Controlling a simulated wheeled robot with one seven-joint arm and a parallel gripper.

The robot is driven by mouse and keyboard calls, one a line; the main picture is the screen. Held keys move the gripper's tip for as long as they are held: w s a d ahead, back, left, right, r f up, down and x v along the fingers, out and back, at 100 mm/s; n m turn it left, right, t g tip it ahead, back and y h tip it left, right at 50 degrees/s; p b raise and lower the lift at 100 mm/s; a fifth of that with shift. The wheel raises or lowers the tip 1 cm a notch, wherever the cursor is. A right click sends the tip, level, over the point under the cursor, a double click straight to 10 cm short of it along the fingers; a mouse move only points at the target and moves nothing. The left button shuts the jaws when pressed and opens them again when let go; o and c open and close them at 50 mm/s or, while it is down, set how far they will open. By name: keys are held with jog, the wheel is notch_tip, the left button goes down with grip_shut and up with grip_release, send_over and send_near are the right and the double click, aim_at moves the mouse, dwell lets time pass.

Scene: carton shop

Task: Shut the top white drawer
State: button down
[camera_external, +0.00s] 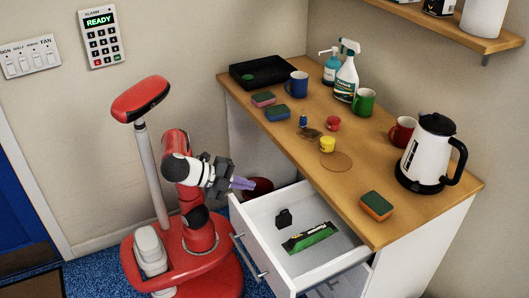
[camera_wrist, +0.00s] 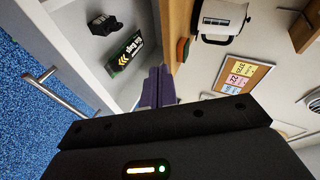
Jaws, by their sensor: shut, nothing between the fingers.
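The top white drawer (camera_external: 272,213) is pulled out from the white cabinet under the wooden counter. A green-and-black box (camera_external: 312,238) and a small black object (camera_external: 284,218) lie in it. The drawer's bar handle (camera_external: 250,257) is on its front, and the handle also shows in the wrist view (camera_wrist: 55,94). My gripper (camera_external: 243,183) is shut and empty, with purple fingers, at the back left of the drawer and above it. In the wrist view my gripper (camera_wrist: 158,84) points toward the drawer's side and counter edge, and the drawer interior (camera_wrist: 92,60) shows at left. I cannot tell whether it touches anything.
The wooden counter (camera_external: 360,170) carries a kettle (camera_external: 427,155), mugs, sponges, bottles and a black tray (camera_external: 263,71). A lower drawer (camera_external: 345,284) also appears partly out below. A dark red bin (camera_external: 258,188) stands behind the open drawer. Blue carpet (camera_external: 95,270) is free at left.

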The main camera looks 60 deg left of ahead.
jog(key=s+d+r+m+g+h, duration=0.2)
jog(key=s+m+h, duration=0.55)
jog(key=s, duration=1.25)
jog(key=t, duration=0.1)
send_near(249, 261)
jog(key=d, duration=0.4)
jog(key=shift+n+h, duration=0.25)
jog(key=shift+w+f, duration=0.25)
jog(key=shift+w, duration=0.4)
jog(key=shift+w+f, duration=0.2)
jog(key=shift+w, duration=0.45)
jog(key=shift+w+f, duration=0.25)
jog(key=shift+w, duration=0.4)
jog(key=shift+w, duration=0.1)
